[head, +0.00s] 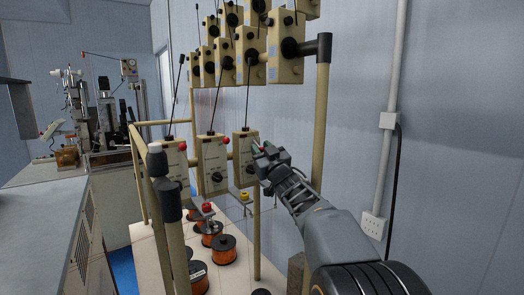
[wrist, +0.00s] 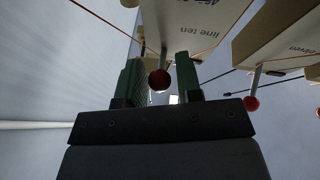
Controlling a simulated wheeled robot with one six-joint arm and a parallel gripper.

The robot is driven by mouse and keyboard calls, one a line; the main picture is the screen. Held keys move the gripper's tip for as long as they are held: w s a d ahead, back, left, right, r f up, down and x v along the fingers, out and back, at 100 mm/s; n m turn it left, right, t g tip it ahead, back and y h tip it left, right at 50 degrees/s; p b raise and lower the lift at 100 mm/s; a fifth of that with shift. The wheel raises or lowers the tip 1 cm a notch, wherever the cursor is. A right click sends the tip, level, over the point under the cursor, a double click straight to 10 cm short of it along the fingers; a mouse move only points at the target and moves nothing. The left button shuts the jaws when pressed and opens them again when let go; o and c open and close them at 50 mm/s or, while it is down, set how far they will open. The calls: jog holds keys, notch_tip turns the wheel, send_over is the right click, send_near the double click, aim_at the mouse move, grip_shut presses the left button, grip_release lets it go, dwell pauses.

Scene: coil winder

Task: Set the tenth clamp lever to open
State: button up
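In the wrist view a cream box lettered "line ten" (wrist: 205,18) is above my gripper, partly cut off by the frame. Its clamp lever, a short stem with a red ball knob (wrist: 160,79), shows between my two green finger pads. My gripper (wrist: 159,66) is open, with one finger on each side of the knob. Gaps show on both sides, and I cannot tell the depth between pads and knob. In the head view my gripper (head: 265,153) is at the right side of the nearest lower-row box (head: 243,163) and hides part of it.
A neighbouring box (wrist: 285,45) with its own red-knobbed lever (wrist: 251,103) is to the right in the wrist view. More tensioner boxes (head: 287,48) and thin rods stand above. Orange wire spools (head: 224,248) sit below. A cream post (head: 320,120) rises close to my arm.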

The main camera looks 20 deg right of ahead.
grip_shut()
jog(key=r+g+p, duration=0.1)
jog(key=p, duration=0.3)
jog(key=shift+s+r, duration=0.15)
jog(key=shift+r, duration=0.15)
jog(key=p, duration=0.1)
jog(key=g+p, duration=0.1)
jog(key=p, duration=0.1)
jog(key=shift+r+g+p, duration=0.3)
jog(key=shift+s+r+n+g+p, duration=0.15)
jog(key=shift+n+g+p, duration=0.25)
jog(key=shift+g+p, duration=0.7)
jog(key=shift+w+r+g+h, duration=0.2)
jog(key=shift+r+g, duration=0.3)
jog(key=shift+g, duration=0.7)
jog(key=shift+w+r+g+h, duration=0.15)
jog(key=shift+r+g, duration=0.35)
jog(key=shift+g, duration=0.7)
jog(key=shift+r, duration=0.1)
jog(key=shift+o, duration=1.4)
grip_release()
